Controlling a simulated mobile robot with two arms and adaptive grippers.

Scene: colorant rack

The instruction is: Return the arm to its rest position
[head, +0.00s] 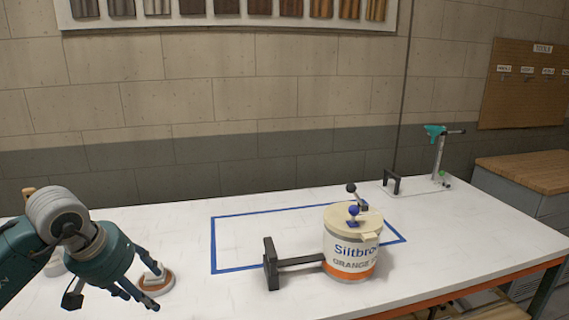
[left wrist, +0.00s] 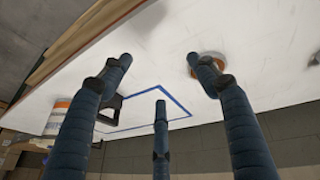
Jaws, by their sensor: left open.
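My left arm comes in from the left in the head view. Its teal gripper (head: 140,272) is open over the left part of the white table (head: 190,300), with nothing between its fingers. A small brown disc with a white top (head: 157,282) stands on the table right by the fingertips. In the left wrist view the spread blue fingers (left wrist: 160,80) frame bare table, and the brown disc (left wrist: 192,62) lies partly behind the right finger. I cannot tell whether a finger touches it. My right gripper is in neither view.
A stand with a teal tool (head: 436,135) is at the back right. A wood-topped cabinet (head: 525,165) stands beyond the table. The taped area is mostly clear.

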